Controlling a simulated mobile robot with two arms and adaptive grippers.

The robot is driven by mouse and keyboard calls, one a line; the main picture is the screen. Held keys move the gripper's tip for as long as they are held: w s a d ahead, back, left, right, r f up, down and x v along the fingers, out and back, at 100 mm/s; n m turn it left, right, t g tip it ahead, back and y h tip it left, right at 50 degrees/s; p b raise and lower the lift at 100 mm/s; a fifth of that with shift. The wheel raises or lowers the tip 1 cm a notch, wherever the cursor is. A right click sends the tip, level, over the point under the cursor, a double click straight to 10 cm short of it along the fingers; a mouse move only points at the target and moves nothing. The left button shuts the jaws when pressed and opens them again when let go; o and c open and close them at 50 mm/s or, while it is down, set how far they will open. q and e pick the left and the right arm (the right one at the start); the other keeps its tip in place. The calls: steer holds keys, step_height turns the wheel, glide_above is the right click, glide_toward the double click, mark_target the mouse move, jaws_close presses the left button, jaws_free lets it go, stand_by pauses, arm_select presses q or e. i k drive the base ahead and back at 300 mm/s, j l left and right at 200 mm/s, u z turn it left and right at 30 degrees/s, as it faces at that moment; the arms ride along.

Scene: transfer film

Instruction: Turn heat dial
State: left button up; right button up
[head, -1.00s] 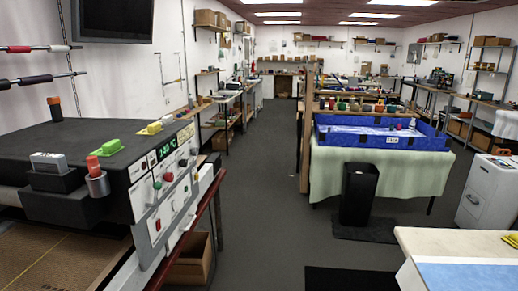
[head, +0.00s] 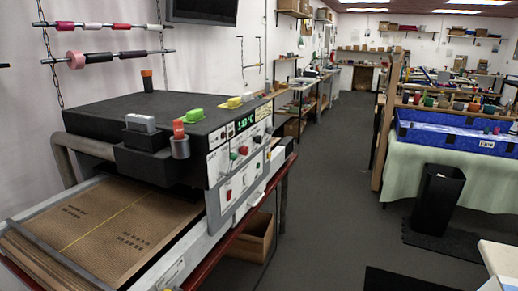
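A dark heat press machine (head: 95,112) stands at the left. Its light front control panel (head: 222,165) faces right and carries a green-lit display (head: 245,122) whose digits are too small to read surely. Below the display sit small knobs, among them a green one (head: 233,156), a red one (head: 243,150) and another (head: 258,139) farther right. I cannot tell from their labels which is the heat dial. A red button or switch (head: 228,194) is lower on the panel. Neither of my grippers is in view.
Brown printed sheets (head: 100,225) lie on the bed in front of the machine. A red rail (head: 225,250) runs along its right side, with a cardboard box (head: 250,237) below. A black bin (head: 440,197) stands at right. The grey floor between is clear.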

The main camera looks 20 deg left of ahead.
mark_target(244, 151)
steer(key=u, duration=0.2)
steer(key=i+u, duration=0.7)
steer(key=u, duration=0.25)
steer(key=i+l+u, duration=0.25)
steer(key=u, duration=0.2)
steer(key=i, duration=0.05)
